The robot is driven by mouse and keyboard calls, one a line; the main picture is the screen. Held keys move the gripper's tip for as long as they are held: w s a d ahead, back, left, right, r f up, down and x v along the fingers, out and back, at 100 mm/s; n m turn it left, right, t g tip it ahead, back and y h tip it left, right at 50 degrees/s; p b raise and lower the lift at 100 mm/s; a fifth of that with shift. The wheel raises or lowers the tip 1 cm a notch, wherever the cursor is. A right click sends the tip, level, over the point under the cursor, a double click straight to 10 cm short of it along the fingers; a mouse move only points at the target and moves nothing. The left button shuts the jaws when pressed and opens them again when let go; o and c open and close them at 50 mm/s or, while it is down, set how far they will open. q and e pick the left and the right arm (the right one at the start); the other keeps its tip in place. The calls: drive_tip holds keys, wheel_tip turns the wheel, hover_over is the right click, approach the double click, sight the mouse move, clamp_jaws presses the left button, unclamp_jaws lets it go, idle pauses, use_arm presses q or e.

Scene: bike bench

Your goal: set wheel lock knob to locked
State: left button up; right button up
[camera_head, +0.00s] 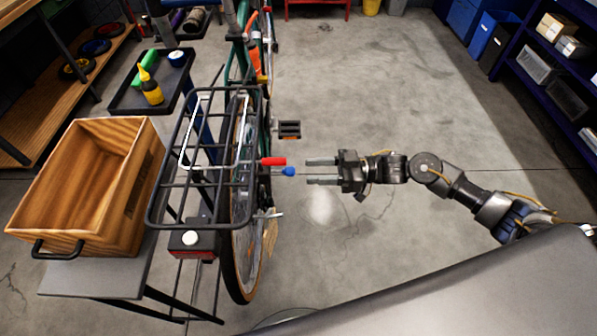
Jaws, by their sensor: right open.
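A bicycle with a black rear rack (200,210) stands left of centre. At its rear wheel hub, a small red handle (273,161) and a blue knob-like tip (289,171) stick out to the right. I cannot tell for sure which of the two is the wheel lock knob, or its setting. My right gripper (308,171) points left at them with its two fingers apart and empty. The blue tip lies just left of the gap between the fingertips, apart from them. My left gripper is out of view.
A wooden crate (130,130) stands on a grey side table (100,278) at the left. A black tray (125,100) holds a yellow bottle (150,88) and a green item. A pedal (290,129) juts out behind the handle. The floor (400,90) on the right is clear.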

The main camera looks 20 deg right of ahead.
drive_tip(key=v, duration=0.4)
drive_tip(key=shift+b, duration=0.3)
drive_tip(key=shift+c, duration=0.7)
drive_tip(key=shift+d+f+m+b, duration=0.1)
drive_tip(key=shift+m+b, duration=0.2)
drive_tip(key=shift+c, duration=1.3)
drive_tip(key=d+m+b, duration=0.1)
drive_tip(key=m+b, duration=0.1)
drive_tip(key=d+m+b, duration=0.1)
drive_tip(key=m+b, duration=0.1)
drive_tip(key=m, duration=0.1)
drive_tip(key=shift+d+f+m+b, duration=0.2)
drive_tip(key=shift+m+b, duration=0.1)
clamp_jaws()
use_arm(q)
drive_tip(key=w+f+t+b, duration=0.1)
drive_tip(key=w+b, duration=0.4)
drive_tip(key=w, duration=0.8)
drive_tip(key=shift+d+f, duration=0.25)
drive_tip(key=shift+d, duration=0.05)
use_arm(e)
drive_tip(key=shift+s+d+r+m, duration=0.1)
drive_tip(key=shift+s+d+m, duration=0.2)
drive_tip(key=shift+d+m, duration=0.9)
drive_tip(key=shift+s+d+r+m, duration=0.1)
drive_tip(key=shift+s+d+m, duration=0.25)
drive_tip(key=shift+m, duration=1.8)
drive_tip(key=shift+s+d+r+m, duration=0.1)
drive_tip(key=shift+s+d+m, duration=0.2)
drive_tip(key=shift+d+m, duration=0.9)
